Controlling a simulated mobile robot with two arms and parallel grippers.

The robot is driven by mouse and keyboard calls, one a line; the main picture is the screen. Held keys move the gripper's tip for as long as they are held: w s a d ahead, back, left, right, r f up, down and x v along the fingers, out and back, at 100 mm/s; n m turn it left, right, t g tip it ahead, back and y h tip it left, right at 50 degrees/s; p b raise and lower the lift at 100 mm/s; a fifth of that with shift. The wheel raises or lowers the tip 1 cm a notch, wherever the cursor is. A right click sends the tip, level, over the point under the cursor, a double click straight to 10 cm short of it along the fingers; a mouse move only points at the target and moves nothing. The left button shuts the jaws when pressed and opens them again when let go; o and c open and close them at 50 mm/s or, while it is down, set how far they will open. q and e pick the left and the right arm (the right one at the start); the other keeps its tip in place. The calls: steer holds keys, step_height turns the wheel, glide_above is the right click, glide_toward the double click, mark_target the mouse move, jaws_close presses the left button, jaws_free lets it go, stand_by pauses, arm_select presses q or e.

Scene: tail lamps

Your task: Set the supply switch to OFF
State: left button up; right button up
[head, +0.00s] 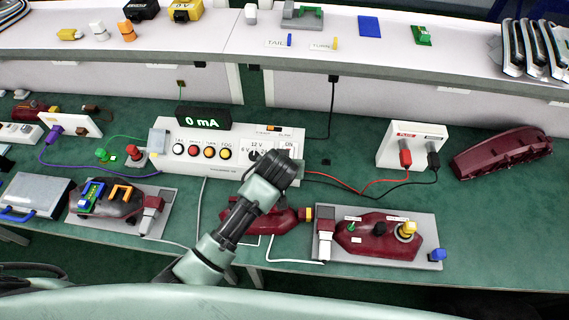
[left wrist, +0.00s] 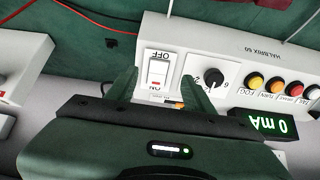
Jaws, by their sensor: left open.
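The white power supply box (head: 215,150) stands mid-table, its knob set near 6 V/12 V. The supply switch (left wrist: 158,69) is a white rocker with OFF and ON labels, upside down in the left wrist view; a red mark shows near its ON end. I cannot tell for certain which end is pressed in. My left gripper (left wrist: 158,80) is open and empty, its fingers on either side of the switch in that view; contact cannot be told. My right gripper is not in view.
The lit display (head: 203,118) on the box reads 0 mA. Colored buttons (head: 209,152) sit left of the knob. Red and black leads run to a white socket block (head: 413,142) at right. A lamp fixture (head: 376,240) is in front right, and a shelf is behind.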

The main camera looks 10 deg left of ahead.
arm_select(q)
steer(key=shift+f, duration=0.15)
steer(key=c, duration=0.5)
steer(key=f+b, duration=0.1)
steer(key=b, duration=0.1)
steer(key=s+d+f+t+b, duration=0.1)
steer(key=b, duration=0.2)
steer(key=shift+s+d, duration=0.1)
steer(key=shift+s, duration=0.1)
jaws_close()
steer(key=s+r+t+b, duration=0.3)
steer(key=s+t+b, duration=0.25)
steer(key=b, duration=0.65)
steer(key=s+f+p+x, duration=0.1)
steer(key=f+p+x, duration=0.1)
steer(key=x, duration=1)
steer(key=shift+d+f+p, duration=0.2)
steer(key=shift+f+p, duration=0.15)
steer(key=shift+f, duration=0.05)
